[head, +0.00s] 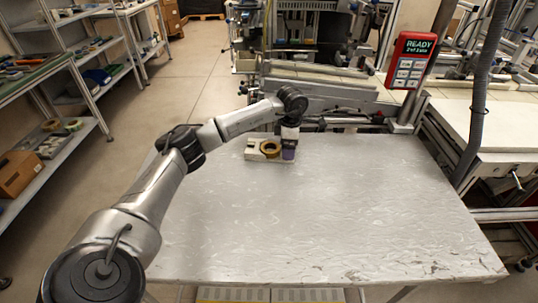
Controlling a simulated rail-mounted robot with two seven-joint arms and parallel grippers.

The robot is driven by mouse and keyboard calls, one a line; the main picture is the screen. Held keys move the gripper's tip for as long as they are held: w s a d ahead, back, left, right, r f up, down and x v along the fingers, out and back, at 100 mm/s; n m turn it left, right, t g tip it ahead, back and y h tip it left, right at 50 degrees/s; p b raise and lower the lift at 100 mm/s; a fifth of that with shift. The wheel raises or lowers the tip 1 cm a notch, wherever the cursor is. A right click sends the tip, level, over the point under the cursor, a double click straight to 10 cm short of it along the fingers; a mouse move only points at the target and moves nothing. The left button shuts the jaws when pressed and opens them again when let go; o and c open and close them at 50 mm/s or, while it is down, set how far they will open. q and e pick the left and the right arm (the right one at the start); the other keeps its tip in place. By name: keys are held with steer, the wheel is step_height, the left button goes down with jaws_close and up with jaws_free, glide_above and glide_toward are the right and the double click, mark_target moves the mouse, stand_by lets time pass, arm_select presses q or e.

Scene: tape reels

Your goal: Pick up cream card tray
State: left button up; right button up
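The cream card tray (252,155) lies near the far edge of the table. It is small in the head view. A yellow-brown tape reel (270,148) sits on it, left of my gripper. My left gripper (289,148) points down at the tray's right end. A small purple patch shows at its fingertips; I cannot tell whether this is a thing on the tray or part of the gripper. The fingers and any contact with the tray are too small to make out. My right gripper is not in view.
The grey-white table (330,225) is bare in its middle and front. Behind its far edge stands a machine with a rail (330,92). A red panel (409,60) reading READY stands at the back right. Shelves (60,125) line the left, apart from the table.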

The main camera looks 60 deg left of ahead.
arm_select(q)
steer(key=shift+f, duration=0.75)
steer(key=shift+c, duration=1.4)
steer(key=c, duration=0.8)
steer(key=shift+c, duration=0.2)
steer(key=shift+r, duration=0.2)
